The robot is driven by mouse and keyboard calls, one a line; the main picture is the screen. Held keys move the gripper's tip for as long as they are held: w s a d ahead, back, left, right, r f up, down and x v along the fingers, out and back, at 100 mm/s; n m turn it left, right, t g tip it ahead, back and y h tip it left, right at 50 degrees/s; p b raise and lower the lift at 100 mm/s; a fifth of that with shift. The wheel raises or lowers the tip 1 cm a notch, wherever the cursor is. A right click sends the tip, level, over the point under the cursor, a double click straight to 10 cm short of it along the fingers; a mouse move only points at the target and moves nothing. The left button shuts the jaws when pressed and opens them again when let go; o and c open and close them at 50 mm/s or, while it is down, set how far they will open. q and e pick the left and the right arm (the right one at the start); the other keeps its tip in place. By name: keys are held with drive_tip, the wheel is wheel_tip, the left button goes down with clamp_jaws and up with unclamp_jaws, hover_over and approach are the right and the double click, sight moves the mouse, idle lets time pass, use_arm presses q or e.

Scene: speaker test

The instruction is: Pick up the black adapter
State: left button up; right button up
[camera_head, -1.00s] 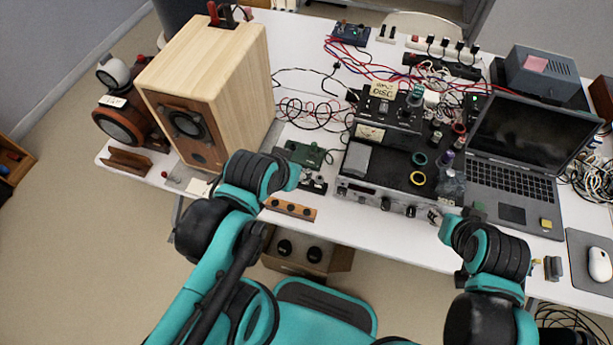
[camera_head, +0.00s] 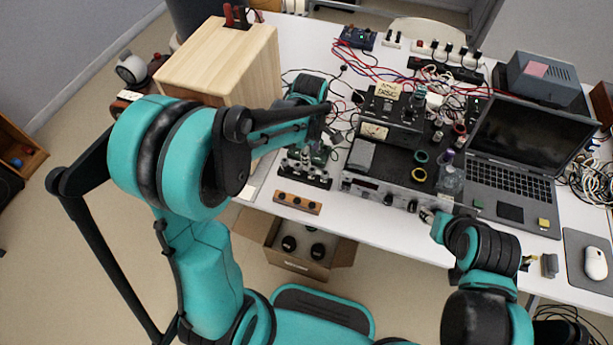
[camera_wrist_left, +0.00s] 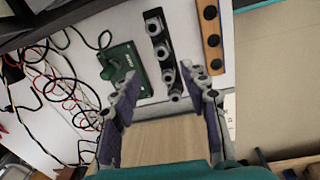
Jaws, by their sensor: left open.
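I cannot tell for sure which thing is the black adapter. Several black plugs sit in the white power strip (camera_head: 447,50) at the back. A black bar with round metal fittings (camera_head: 306,172) lies on the table near the speaker and also shows in the left wrist view (camera_wrist_left: 158,45). My left gripper (camera_head: 321,150) is over the table close to this bar, partly hidden by its own arm. In the left wrist view its two purple-padded fingers (camera_wrist_left: 165,88) are apart with nothing held. My right gripper (camera_head: 428,214) is by the front table edge; its fingers are unclear.
A wooden speaker (camera_head: 225,60) stands left of my left gripper. A wooden strip with black knobs (camera_head: 297,203) and a green board (camera_wrist_left: 123,68) lie near it. Black equipment (camera_head: 395,165), loose cables and an open laptop (camera_head: 515,185) crowd the right. A cardboard box (camera_head: 290,265) stands below.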

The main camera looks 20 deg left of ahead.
sight(312, 172)
use_arm(q)
drive_tip(key=f+n, duration=0.1)
drive_tip(key=f, duration=0.1)
drive_tip(key=f+n, duration=0.1)
drive_tip(key=shift+w+a+f+n+g, duration=0.1)
drive_tip(key=shift+w+f+n+g, duration=0.2)
drive_tip(key=shift+w+g, duration=0.1)
wheel_tip(312, 172, down, 3)
drive_tip(key=shift+s+r+b, duration=0.1)
drive_tip(key=shift+r+b, duration=0.05)
drive_tip(key=shift+b, duration=0.4)
drive_tip(key=f+b, duration=0.1)
drive_tip(key=f, duration=0.2)
drive_tip(key=f+b, duration=0.1)
drive_tip(key=f, duration=0.1)
drive_tip(key=shift+d+b, duration=0.25)
drive_tip(key=shift+b, duration=0.05)
drive_tip(key=shift+s, duration=0.1)
drive_tip(key=shift+c, duration=1.3)
clamp_jaws()
